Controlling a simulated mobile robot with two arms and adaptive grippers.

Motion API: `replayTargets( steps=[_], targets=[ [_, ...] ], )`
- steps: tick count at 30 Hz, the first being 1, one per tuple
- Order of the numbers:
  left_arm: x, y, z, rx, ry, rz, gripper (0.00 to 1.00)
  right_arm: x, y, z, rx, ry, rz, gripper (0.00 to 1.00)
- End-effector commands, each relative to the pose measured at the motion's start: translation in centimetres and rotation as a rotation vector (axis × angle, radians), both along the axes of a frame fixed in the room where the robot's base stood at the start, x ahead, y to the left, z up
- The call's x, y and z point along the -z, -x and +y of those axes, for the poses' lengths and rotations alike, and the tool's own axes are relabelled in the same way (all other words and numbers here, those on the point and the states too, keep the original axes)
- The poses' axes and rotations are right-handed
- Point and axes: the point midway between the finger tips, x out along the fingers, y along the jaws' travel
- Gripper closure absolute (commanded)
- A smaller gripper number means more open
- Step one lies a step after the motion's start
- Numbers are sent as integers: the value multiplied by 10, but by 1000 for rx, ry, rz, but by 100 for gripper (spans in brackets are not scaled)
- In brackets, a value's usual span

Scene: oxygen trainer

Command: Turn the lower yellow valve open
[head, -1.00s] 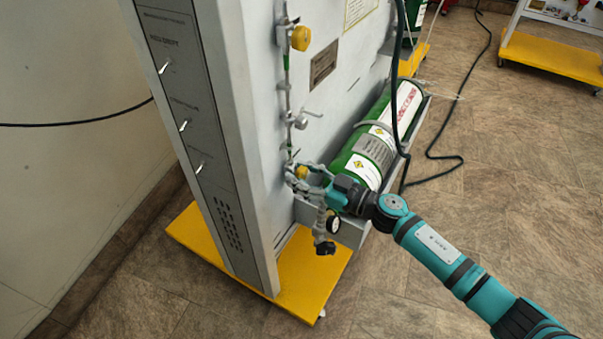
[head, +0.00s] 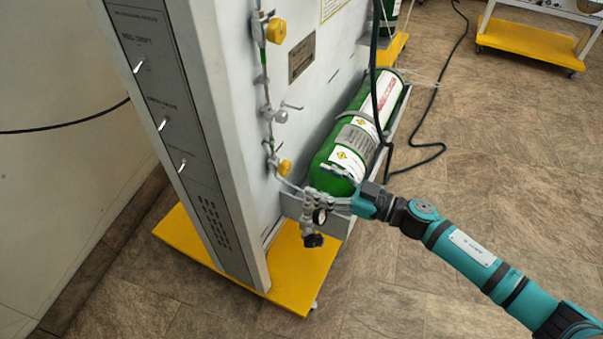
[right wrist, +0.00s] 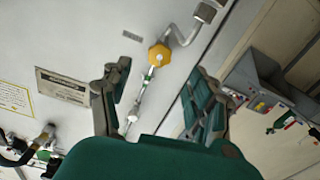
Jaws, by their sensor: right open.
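The lower yellow valve (head: 284,167) is a small knob on the pipe on the grey panel's side. In the right wrist view the yellow valve (right wrist: 159,54) appears beyond the fingers, in the gap between them. My right gripper (head: 318,184) is open and empty, to the right of the valve and apart from it. Its spread fingers (right wrist: 153,75) also show in the right wrist view. Whether the valve is open or shut I cannot tell. The upper yellow valve (head: 276,30) is higher on the same pipe. My left gripper is not in view.
A green cylinder (head: 345,150) lies on a tray right behind my right gripper. A gauge (head: 320,216) and a black knob (head: 313,240) hang just below it. A dark hose (head: 374,75) hangs before the cylinder. The floor at right is open.

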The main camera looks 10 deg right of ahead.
Motion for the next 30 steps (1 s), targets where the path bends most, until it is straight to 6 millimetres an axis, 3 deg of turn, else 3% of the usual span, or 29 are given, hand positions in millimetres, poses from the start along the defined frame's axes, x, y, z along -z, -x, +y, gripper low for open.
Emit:
replayTargets(
  steps=[3, 9, 18, 22, 26, 30],
  targets=[
    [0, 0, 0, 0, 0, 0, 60, 1, 10, -13, -1, 0, 1, 40],
    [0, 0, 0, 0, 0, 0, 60, -1, 15, -21, 0, 0, -1, 40],
    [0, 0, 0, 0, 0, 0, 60, 0, 14, -21, 10, -3, -1, 40],
    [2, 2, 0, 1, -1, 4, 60, 4, 5, -25, 121, -13, 4, 40],
    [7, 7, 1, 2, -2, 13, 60, 25, -7, -43, 352, 5, 53, 40],
    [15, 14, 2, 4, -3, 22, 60, 73, 0, -71, 611, 96, 199, 40]
  ],
)
